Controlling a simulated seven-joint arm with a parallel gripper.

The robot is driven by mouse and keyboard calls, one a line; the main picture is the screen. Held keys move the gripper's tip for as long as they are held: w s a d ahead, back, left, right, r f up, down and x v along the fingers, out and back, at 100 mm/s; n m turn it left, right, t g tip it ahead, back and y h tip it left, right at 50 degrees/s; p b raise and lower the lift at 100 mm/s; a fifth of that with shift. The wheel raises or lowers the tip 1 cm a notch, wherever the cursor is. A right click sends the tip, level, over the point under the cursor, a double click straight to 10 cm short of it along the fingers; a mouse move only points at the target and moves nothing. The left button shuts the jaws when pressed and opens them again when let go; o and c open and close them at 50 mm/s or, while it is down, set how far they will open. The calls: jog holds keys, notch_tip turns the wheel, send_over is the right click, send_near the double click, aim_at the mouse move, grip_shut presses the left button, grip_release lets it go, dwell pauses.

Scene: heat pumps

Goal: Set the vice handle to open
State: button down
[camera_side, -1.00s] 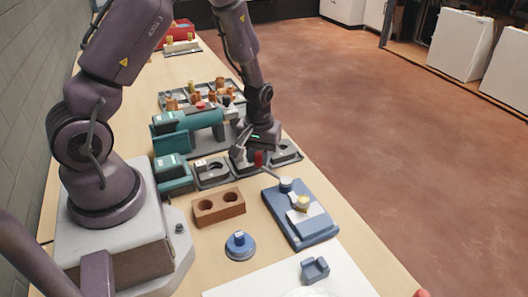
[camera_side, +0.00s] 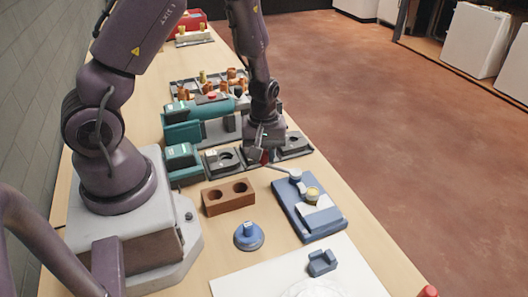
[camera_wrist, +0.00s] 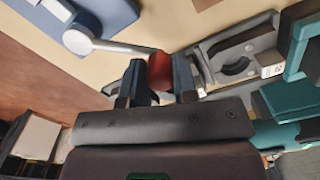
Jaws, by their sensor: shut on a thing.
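The vice is a blue block (camera_side: 330,221) on the bench, with a pale grip plate and a yellow-topped round part (camera_side: 313,194) on it. Its handle is a thin metal rod (camera_side: 280,167) running from a round pivot (camera_side: 296,175) on the vice's far corner to a red knob (camera_side: 265,157). In the wrist view the red knob (camera_wrist: 160,70) sits between the two dark fingers of my gripper (camera_wrist: 158,82). My gripper is shut on the knob. The rod (camera_wrist: 122,47) leads left to the pivot (camera_wrist: 78,41) there. The fingers partly hide the knob.
Grey fixtures (camera_side: 222,160) and teal machines (camera_side: 184,166) stand close behind and left of my gripper. A brown block with two holes (camera_side: 229,205) and a blue round piece (camera_side: 249,237) lie left of the vice. A white sheet (camera_side: 250,283) is in front.

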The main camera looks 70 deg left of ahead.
jog(key=c, duration=0.9)
grip_release()
notch_tip(320, 180, up, 13)
jog(key=s+d+r+m+t, duration=0.2)
jog(key=s+d+r+m, duration=0.2)
jog(key=r+m, duration=0.3)
jog(key=s+d+r+m+t, duration=0.3)
jog(key=s+r+m, duration=0.3)
jog(key=r, duration=0.3)
jog(key=shift+s+d+m+t, duration=0.3)
jog(key=shift+d+m, duration=0.1)
jog(key=shift+d, duration=0.45)
